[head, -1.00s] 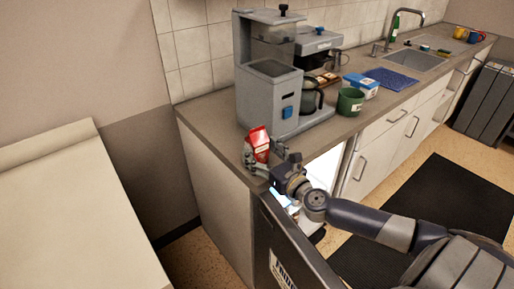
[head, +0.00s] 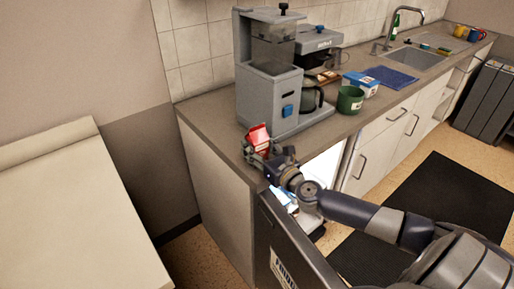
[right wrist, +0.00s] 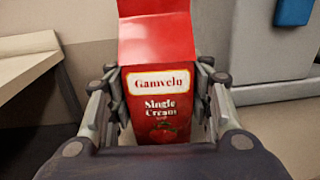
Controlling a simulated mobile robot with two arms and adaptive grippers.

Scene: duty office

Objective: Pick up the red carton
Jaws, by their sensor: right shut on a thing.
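The red carton (head: 258,138) has a white label, and in the right wrist view the carton (right wrist: 158,85) reads "Gamvelo Single Cream". It is at the front left corner of the counter, beside the grey coffee machine. My right gripper (head: 257,152) is shut on it, with a finger against each side, as the right wrist view shows the gripper (right wrist: 158,105). The carton's lower part is hidden behind the gripper, and I cannot tell whether its base touches the counter. My left gripper is not in view.
The coffee machine (head: 268,90) stands close behind the carton. A green mug (head: 350,101), a blue and white box (head: 361,84) and a blue cloth (head: 390,78) lie along the counter (head: 205,108). An open fridge door (head: 290,245) is below my right arm.

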